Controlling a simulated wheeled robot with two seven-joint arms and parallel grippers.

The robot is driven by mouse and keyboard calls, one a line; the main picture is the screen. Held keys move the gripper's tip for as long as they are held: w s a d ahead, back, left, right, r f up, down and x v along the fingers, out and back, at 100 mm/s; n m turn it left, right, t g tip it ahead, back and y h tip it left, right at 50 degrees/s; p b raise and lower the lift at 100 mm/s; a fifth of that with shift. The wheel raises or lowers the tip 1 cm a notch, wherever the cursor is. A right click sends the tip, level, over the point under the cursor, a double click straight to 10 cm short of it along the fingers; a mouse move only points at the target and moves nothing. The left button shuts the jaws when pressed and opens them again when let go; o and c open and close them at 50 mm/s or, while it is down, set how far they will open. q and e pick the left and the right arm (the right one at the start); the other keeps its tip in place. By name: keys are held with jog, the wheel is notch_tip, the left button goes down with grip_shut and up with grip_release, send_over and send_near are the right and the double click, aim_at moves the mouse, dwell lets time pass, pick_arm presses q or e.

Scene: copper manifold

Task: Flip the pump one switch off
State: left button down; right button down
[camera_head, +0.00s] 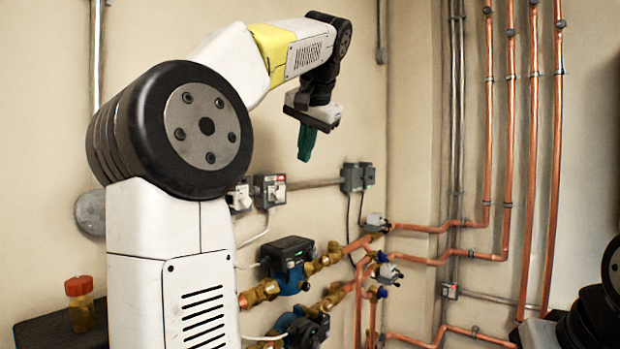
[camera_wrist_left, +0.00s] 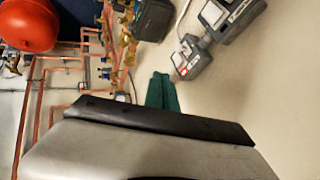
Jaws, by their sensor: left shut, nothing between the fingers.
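Two grey wall switch boxes sit side by side on the wall in the head view. One (camera_head: 270,190) shows in full, and the other (camera_head: 240,198) is partly hidden behind my left arm. I cannot read which is pump one. In the left wrist view there are also two switch boxes, a larger one (camera_wrist_left: 232,14) and a smaller one (camera_wrist_left: 187,57) with a small red mark. My left gripper (camera_head: 305,156) has green fingers, shut and empty, pointing down above and right of the boxes. Its fingers (camera_wrist_left: 161,92) also show in the wrist view, apart from the boxes. My right gripper is not in view.
A dark-topped pump (camera_head: 288,256) with brass fittings is below the switches, with another pump (camera_head: 308,326) lower. Copper pipes (camera_head: 500,150) run up the right wall. A red round vessel (camera_wrist_left: 30,24) shows in the wrist view.

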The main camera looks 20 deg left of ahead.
aim_at(284, 185)
pick_arm(q)
jog(key=w+a+f, duration=0.6)
jog(key=a+f, duration=0.1)
jog(key=shift+w+f, duration=0.15)
jog(key=shift+w, duration=0.1)
jog(key=shift+a, duration=0.15)
jog(key=shift+w+a, duration=0.15)
jog(key=shift+a, duration=0.15)
jog(key=shift+r, duration=0.25)
jog(key=shift+r, duration=0.65)
